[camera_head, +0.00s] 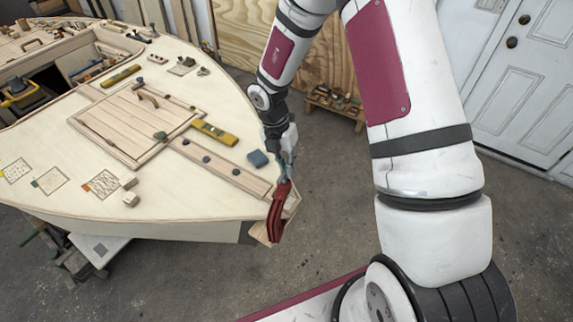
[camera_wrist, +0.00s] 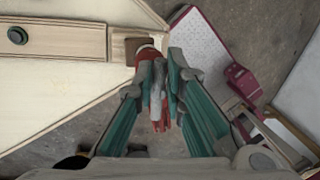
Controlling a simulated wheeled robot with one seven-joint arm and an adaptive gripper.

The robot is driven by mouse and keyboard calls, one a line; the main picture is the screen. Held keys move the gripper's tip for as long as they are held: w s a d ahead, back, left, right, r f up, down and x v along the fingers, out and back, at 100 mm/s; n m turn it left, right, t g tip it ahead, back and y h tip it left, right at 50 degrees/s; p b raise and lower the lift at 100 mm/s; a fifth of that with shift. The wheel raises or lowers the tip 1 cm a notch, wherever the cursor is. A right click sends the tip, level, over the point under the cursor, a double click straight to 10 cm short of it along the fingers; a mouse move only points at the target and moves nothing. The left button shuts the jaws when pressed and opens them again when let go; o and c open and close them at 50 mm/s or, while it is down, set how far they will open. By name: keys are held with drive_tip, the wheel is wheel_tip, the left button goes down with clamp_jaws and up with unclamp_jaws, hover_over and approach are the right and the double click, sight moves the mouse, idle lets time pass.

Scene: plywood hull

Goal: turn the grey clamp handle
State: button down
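A red clamp (camera_head: 277,215) hangs at the pointed front tip of the plywood hull. In the wrist view its red body (camera_wrist: 167,118) shows beneath my fingers, partly hidden by them. A narrow grey handle (camera_wrist: 157,92) lies between my two fingers. My gripper (camera_head: 287,168) is at the top of the clamp. In the wrist view the teal fingers of my gripper (camera_wrist: 159,72) stand on either side of the grey handle, their tips close to it. Whether both fingers touch the handle is not clear.
The hull deck (camera_head: 215,95) spreads to the left, with a wooden hatch (camera_head: 125,112), a yellow level (camera_head: 215,133) and a blue block (camera_head: 258,158) on it. A low rack (camera_head: 335,105) stands by the back wall. Grey floor (camera_head: 330,160) is open right of the tip.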

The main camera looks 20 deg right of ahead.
drive_tip(key=shift+n, duration=0.3)
idle(0.6)
drive_tip(key=n, duration=0.3)
drive_tip(key=shift+a+n+t, duration=0.3)
drive_tip(key=shift+t, duration=0.1)
drive_tip(key=n, duration=0.2)
drive_tip(key=n+p, duration=0.1)
drive_tip(key=n, duration=0.1)
drive_tip(key=shift+a+t+h, duration=0.3)
drive_tip(key=shift+a, duration=0.1)
drive_tip(key=shift+n, duration=0.4)
drive_tip(key=shift+s+a+f+n+t+p, duration=0.1)
drive_tip(key=shift+a+n+t+p, duration=0.1)
drive_tip(key=shift+n, duration=0.65)
drive_tip(key=shift+s+a+n+t+p, duration=0.1)
drive_tip(key=shift+a+n+t, duration=0.1)
drive_tip(key=shift+n, duration=0.65)
drive_tip(key=shift+s+a+n+t, duration=0.1)
drive_tip(key=shift+a+n+t, duration=0.1)
drive_tip(key=shift+n, duration=1)
drive_tip(key=shift+s+a+n+t, duration=0.1)
drive_tip(key=shift+n+t, duration=0.1)
drive_tip(key=shift+n, duration=1)
drive_tip(key=shift+s+n, duration=0.1)
drive_tip(key=shift+n, duration=0.6)
